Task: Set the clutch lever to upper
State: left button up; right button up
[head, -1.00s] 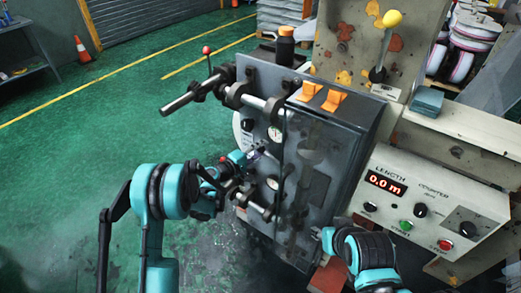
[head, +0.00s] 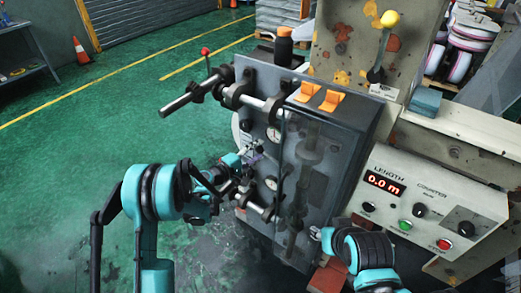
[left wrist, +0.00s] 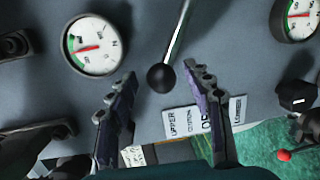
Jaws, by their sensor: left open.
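The clutch lever (left wrist: 178,38) is a metal rod with a black ball knob (left wrist: 160,79), seen in the left wrist view. A white label (left wrist: 200,118) reading UPPER, CLUTCH, OFF and LOWER lies below it on the grey panel. My left gripper (left wrist: 161,73) is open, with one finger on each side of the knob; I cannot tell if either touches it. In the head view my left gripper (head: 250,154) is at the left face of the grey machine box (head: 335,150), where the lever is too small to make out.
Dial gauges (left wrist: 93,46) sit on the panel near the lever. Shafts and rollers (head: 250,100) stick out from the box. A red-knobbed lever (head: 206,52) and a yellow-knobbed lever (head: 390,20) stand higher up. The green floor (head: 100,135) at left is open.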

pick_arm(q)
jog(key=v, duration=1)
jog(key=s+r+m+g+y, duration=0.3)
jog(key=s+r+m+y, duration=0.3)
jog(key=s, duration=0.5)
jog(key=s+a+m+y, duration=0.1)
jog(key=s+a+y, duration=0.1)
jog(key=s, duration=0.4)
jog(key=s+a+m+g+y, duration=0.1)
jog(key=s+a+y, duration=0.1)
jog(key=s+a, duration=0.3)
jog(key=s+a+m+y, duration=0.1)
jog(key=s+a+y, duration=0.1)
jog(key=s, duration=0.7)
jog(key=shift+a+r+m, duration=0.3)
jog(key=shift+a, duration=0.55)
